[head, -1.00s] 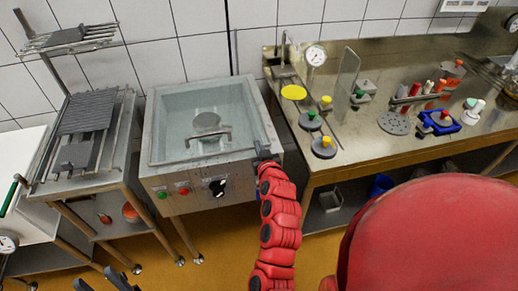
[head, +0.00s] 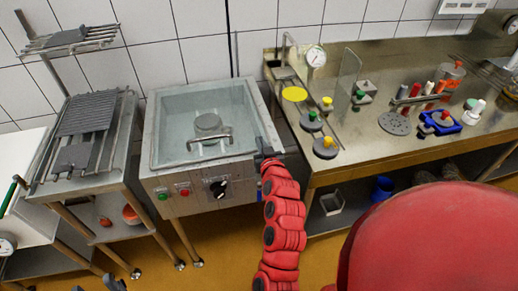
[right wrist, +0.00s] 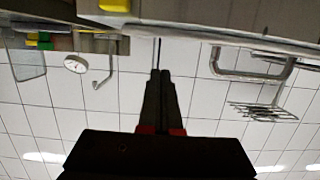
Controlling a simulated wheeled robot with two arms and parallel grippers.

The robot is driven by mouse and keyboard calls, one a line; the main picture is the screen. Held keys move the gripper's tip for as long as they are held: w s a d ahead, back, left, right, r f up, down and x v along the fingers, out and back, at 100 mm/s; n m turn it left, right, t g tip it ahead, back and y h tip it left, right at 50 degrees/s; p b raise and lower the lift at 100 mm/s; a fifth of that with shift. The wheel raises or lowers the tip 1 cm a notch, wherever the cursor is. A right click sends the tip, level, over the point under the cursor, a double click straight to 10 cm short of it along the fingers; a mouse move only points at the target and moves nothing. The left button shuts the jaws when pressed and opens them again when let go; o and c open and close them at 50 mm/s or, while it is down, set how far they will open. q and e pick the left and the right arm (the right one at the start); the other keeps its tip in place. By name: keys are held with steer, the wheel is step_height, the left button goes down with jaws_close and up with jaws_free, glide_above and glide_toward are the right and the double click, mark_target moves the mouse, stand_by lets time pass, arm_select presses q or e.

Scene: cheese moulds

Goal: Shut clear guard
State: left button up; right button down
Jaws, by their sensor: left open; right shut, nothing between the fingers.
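The clear guard (head: 180,128) is a see-through pane over the well of the steel machine (head: 243,171). It looks flat or nearly flat; any small gap at its front edge is hard to judge. Its grey bar handle (head: 209,139) stands near the front, and also shows at the upper right of the upside-down right wrist view (right wrist: 254,72). My right gripper (head: 265,153) is shut and empty at the machine's front right corner, right of the handle; whether it touches the guard is unclear. My left gripper (head: 97,286) is open and empty at the bottom left edge, apart from the machine.
Buttons and a black knob (head: 218,189) are on the machine's front. A rack stand (head: 120,150) stands close on the left. The steel bench (head: 350,165) with moulds and a gauge (head: 316,57) is on the right.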

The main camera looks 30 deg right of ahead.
steer(key=p+v, duration=0.5)
steer(key=v, duration=0.5)
steer(key=shift+r, duration=0.25)
steer(key=shift+w, duration=0.15)
